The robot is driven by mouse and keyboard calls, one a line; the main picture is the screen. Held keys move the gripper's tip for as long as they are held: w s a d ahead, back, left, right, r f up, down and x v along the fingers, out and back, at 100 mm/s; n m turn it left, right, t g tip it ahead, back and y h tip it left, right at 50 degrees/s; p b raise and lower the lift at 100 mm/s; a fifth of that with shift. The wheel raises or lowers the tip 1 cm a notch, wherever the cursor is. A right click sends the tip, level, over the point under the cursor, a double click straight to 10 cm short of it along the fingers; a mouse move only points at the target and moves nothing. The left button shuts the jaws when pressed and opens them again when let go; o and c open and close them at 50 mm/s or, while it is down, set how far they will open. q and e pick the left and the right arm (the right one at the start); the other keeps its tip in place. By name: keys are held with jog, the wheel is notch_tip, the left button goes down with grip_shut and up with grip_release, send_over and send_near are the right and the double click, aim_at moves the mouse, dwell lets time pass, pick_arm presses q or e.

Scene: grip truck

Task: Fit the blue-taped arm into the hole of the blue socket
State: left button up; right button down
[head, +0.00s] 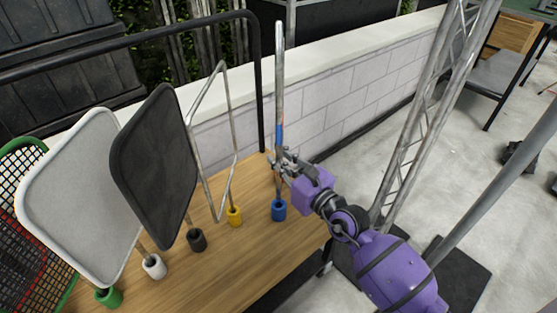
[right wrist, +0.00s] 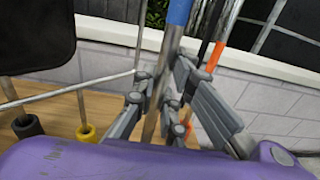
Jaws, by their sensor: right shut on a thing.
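The blue-taped arm is a thin upright metal rod (head: 279,85) with a band of blue tape. In the right wrist view the blue tape (right wrist: 179,12) is just above the fingers. My right gripper (head: 281,163) is shut around the rod below the tape. The blue socket (head: 279,211) stands on the wooden table under the rod. The rod's lower end is at or just above the socket's mouth; I cannot tell whether it is inside. My left gripper is not in view.
White (head: 75,195) and black (head: 152,165) panels and an open wire frame (head: 207,190) stand in the green, white, black and yellow sockets to the left. A black rail (head: 130,42) runs behind. An orange-taped rod (right wrist: 214,56) shows beside the held rod. The table front (head: 215,280) is clear.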

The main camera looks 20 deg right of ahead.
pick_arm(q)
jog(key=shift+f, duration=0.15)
pick_arm(e)
jog(key=shift+f, duration=0.2)
pick_arm(q)
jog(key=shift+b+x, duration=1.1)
jog(key=shift+b, duration=0.1)
pick_arm(e)
jog(key=shift+f, duration=1.45)
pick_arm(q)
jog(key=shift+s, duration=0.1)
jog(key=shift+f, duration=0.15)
pick_arm(e)
jog(key=shift+f, duration=0.2)
